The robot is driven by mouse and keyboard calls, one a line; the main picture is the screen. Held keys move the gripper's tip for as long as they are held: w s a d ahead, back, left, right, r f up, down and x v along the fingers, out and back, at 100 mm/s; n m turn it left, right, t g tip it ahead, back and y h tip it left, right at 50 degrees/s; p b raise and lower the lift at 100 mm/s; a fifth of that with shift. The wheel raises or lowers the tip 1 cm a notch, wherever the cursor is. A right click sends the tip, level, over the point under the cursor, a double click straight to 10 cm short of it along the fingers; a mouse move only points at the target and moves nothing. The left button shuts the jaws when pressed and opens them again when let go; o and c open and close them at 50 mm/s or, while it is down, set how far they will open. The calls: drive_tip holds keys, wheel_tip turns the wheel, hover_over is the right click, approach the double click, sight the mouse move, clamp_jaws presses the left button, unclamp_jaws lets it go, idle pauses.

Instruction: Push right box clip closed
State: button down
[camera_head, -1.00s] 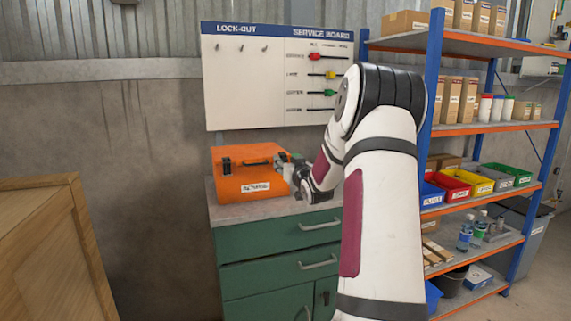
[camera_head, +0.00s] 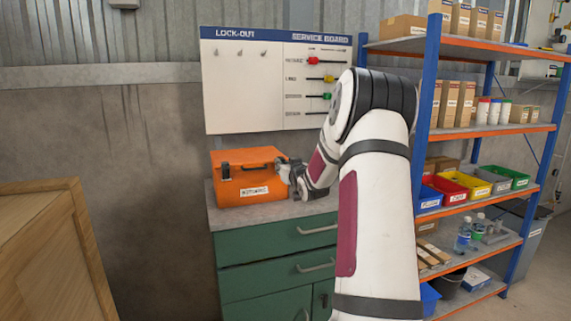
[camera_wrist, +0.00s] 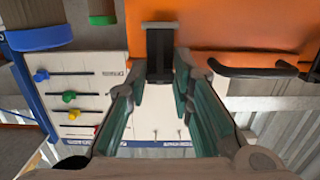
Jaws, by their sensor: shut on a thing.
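The orange box (camera_head: 235,187) stands on the grey top of a green cabinet, its lid down. Its left clip (camera_head: 225,171) is dark and shows on the front. The right clip is hidden behind my gripper (camera_head: 284,172) in the head view. In the wrist view the dark right clip (camera_wrist: 159,45) lies against the orange box wall (camera_wrist: 215,42), between the fingers of my gripper (camera_wrist: 159,75). My gripper is shut on this clip, with green-padded fingers on either side. I cannot tell whether the clip is fully latched.
The box's dark handle (camera_wrist: 245,72) is close beside the fingers. The service board (camera_head: 270,85) hangs on the wall behind. A blue and orange shelf (camera_head: 485,130) stands at the right, and a wooden crate (camera_head: 50,245) at the near left.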

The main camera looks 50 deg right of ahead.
drive_tip(key=shift+w+d+r+g+y+p, duration=0.2)
drive_tip(key=shift+r+g+y+p, duration=0.45)
drive_tip(key=shift+p, duration=1.15)
drive_tip(key=shift+w+f+g+p, duration=0.15)
drive_tip(key=shift+f+g+p, duration=0.1)
drive_tip(key=shift+g+p, duration=0.15)
drive_tip(key=shift+f, duration=0.1)
drive_tip(key=c, duration=1.4)
unclamp_jaws()
drive_tip(key=v, duration=1.2)
